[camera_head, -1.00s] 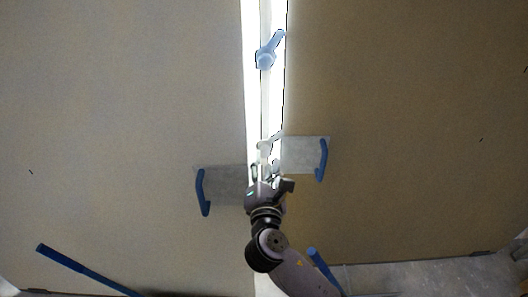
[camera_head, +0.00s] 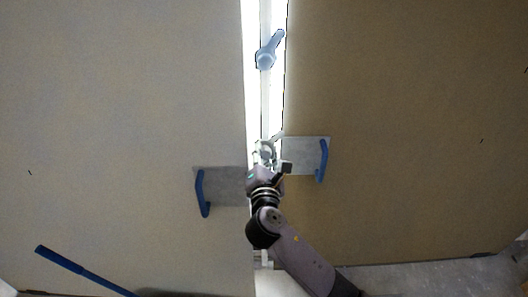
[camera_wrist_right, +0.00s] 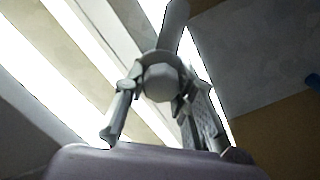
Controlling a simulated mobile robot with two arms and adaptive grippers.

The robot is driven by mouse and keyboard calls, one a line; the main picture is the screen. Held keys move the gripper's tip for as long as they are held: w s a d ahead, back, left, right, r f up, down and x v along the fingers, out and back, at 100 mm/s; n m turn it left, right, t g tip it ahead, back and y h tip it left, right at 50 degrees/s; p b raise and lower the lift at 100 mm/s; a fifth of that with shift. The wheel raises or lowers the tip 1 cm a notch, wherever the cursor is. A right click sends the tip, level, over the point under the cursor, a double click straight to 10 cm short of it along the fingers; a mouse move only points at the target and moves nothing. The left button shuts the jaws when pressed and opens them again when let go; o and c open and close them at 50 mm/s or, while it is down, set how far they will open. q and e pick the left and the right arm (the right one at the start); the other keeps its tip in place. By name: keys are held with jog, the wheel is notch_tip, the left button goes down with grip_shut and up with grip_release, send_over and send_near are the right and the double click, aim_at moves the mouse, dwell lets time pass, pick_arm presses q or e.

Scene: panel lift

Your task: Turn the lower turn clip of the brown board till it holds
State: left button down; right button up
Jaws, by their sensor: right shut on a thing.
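The brown board (camera_head: 410,150) stands at the right in the head view. Its lower turn clip (camera_head: 267,147) sits on the bright strip between the two boards, partly hidden by my right gripper (camera_head: 264,160). In the right wrist view the clip's round hub (camera_wrist_right: 160,82) lies between the fingers of my right gripper (camera_wrist_right: 158,92), and its lever (camera_wrist_right: 173,25) points up and slightly right. The right gripper is shut on the clip. The upper turn clip (camera_head: 266,57) is free, its lever slanting up to the right. My left gripper does not show.
A paler board (camera_head: 110,110) fills the left. Blue handles on grey plates stand left (camera_head: 203,193) and right (camera_head: 322,160) of the strip, close to my right gripper. A blue bar (camera_head: 80,268) lies at lower left. Grey floor (camera_head: 400,281) shows at lower right.

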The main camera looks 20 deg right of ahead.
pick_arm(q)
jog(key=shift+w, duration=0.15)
pick_arm(e)
grip_shut()
jog(key=shift+m, duration=0.3)
jog(key=m, duration=0.2)
jog(key=shift+m, duration=0.4)
jog(key=shift+m+b, duration=0.4)
jog(key=shift+m, duration=0.5)
jog(key=shift+a+m, duration=0.1)
jog(key=shift+m, duration=0.2)
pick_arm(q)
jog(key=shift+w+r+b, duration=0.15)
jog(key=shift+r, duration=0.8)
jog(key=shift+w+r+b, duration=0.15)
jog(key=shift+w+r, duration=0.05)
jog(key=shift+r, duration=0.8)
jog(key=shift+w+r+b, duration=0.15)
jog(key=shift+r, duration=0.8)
pick_arm(e)
jog(key=shift+m, duration=1.9)
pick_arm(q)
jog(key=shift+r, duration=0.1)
